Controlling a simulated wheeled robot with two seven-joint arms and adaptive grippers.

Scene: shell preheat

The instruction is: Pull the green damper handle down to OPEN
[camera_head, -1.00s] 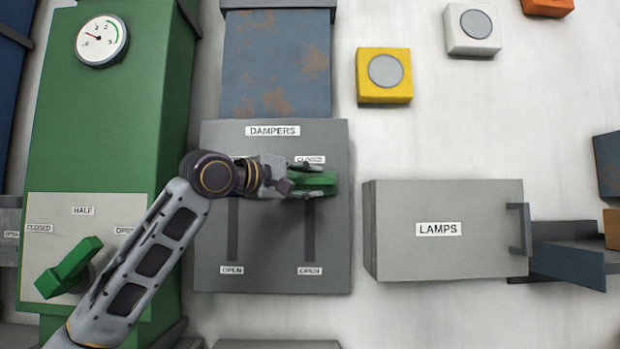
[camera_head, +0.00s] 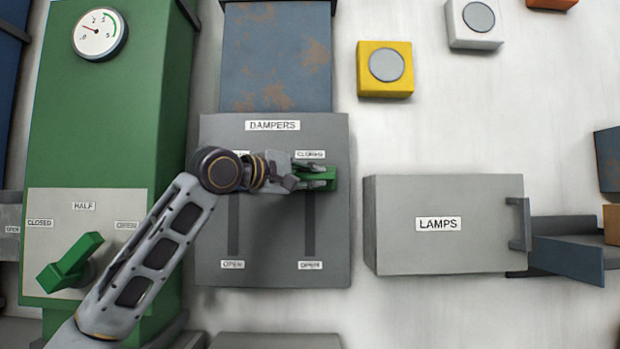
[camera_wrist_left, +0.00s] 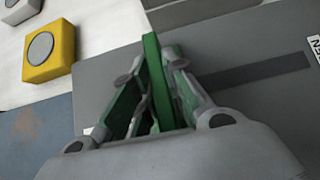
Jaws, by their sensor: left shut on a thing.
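The green damper handle (camera_head: 327,183) sits at the top of the right slot on the grey DAMPERS panel (camera_head: 272,268), just under the CLOSED label. The OPEN label (camera_head: 311,265) is at the slot's bottom. My left gripper (camera_head: 318,178) reaches in from the left and is shut on the handle. In the left wrist view the green handle (camera_wrist_left: 157,75) stands between the two fingers (camera_wrist_left: 155,90). The left damper's handle is hidden behind my wrist. My right gripper is not in view.
A green cabinet (camera_head: 110,120) with a gauge and a green lever (camera_head: 70,262) stands at left. A grey LAMPS box (camera_head: 440,250) is at right, beside an open drawer-like part (camera_head: 568,258). The right slot (camera_head: 309,225) below the handle is clear.

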